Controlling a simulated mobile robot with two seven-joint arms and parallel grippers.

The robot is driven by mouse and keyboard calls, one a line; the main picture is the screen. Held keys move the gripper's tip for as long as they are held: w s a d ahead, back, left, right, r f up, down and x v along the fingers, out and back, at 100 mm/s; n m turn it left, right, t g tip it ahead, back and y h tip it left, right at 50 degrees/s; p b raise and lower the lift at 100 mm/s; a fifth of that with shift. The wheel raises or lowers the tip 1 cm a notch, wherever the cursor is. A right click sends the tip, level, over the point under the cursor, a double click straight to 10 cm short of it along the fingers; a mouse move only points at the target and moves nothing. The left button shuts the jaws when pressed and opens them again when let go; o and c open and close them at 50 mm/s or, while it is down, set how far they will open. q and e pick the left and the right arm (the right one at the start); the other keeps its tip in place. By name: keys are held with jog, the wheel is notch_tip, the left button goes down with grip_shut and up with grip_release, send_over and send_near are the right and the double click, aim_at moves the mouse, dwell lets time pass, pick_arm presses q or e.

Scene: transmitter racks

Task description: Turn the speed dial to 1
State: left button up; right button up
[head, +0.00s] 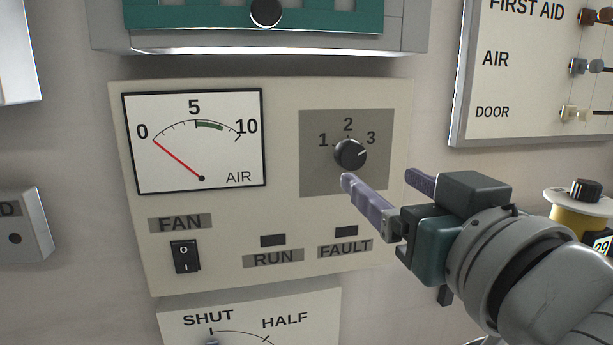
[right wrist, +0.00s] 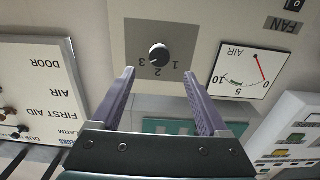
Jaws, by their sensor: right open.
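The speed dial (head: 350,155) is a round black knob on a grey square plate marked 1, 2 and 3. In the head view its white mark points to the upper right, toward 3. The dial also shows upside down in the right wrist view (right wrist: 159,55). My right gripper (head: 378,178) is open and empty, just below and right of the dial, with one fingertip close under the knob. In the right wrist view the two fingers (right wrist: 158,72) stand apart with the dial beyond the gap between them. Nothing is held. My left gripper is out of view.
An AIR gauge (head: 195,140) has its red needle at 0. Below are a FAN rocker switch (head: 186,256) and dark RUN (head: 273,240) and FAULT (head: 346,231) windows. A labelled board (head: 520,75) stands right; a teal unit (head: 200,14) is above.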

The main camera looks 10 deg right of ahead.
aim_at(354, 159)
jog(key=w, duration=0.8)
jog(key=shift+w+a, duration=0.15)
jog(key=shift+w, duration=0.2)
jog(key=shift+c, duration=0.3)
grip_shut()
